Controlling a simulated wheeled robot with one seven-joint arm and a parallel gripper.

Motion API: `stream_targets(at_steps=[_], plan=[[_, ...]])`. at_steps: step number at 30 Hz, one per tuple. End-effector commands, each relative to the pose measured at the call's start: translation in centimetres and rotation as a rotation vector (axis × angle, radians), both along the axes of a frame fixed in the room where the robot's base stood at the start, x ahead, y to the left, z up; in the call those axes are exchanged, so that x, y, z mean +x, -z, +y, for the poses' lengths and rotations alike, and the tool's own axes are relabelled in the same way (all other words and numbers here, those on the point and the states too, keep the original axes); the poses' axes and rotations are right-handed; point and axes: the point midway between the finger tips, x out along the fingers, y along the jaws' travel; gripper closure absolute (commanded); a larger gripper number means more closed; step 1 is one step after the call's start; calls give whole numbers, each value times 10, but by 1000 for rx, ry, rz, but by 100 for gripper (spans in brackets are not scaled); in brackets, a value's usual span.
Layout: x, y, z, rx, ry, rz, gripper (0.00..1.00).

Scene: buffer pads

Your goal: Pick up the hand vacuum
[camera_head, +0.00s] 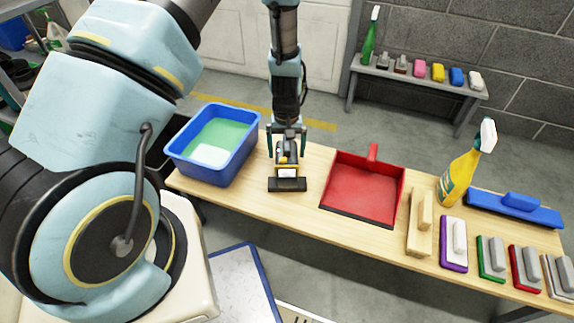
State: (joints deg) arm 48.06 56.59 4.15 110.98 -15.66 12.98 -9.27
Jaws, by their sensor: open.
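The hand vacuum (288,174), yellow and dark grey with a wide black nozzle at its near end, lies on the wooden table between the blue tub and the red dustpan. My gripper (289,143) points down at the vacuum's rear end, with its two fingers apart, one to each side of the grey body. The gripper is open. I cannot tell whether the fingers touch the vacuum. The far part of the vacuum is partly hidden by the gripper.
The blue tub (246,163) stands close on the left, the red dustpan (345,190) on the right. Further right are a wooden brush (413,238), a yellow spray bottle (459,178), a blue brush (515,208) and several small pads (453,251). Bare tabletop (300,215) lies in front of the vacuum.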

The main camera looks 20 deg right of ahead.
Motion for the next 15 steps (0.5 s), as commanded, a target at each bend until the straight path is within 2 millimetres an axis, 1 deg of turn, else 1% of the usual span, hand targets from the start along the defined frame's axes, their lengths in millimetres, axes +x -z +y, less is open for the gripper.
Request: stream_targets(at_steps=[1, 6, 9, 14, 15], plan=[[-1, 10, 0, 2, 0, 2, 0], [-1, 35, -1, 2, 0, 2, 0], [0, 40, -1, 0, 0, 0, 0], [0, 39, -1, 0, 0, -1, 0], [0, 39, -1, 0, 0, -1, 2]])
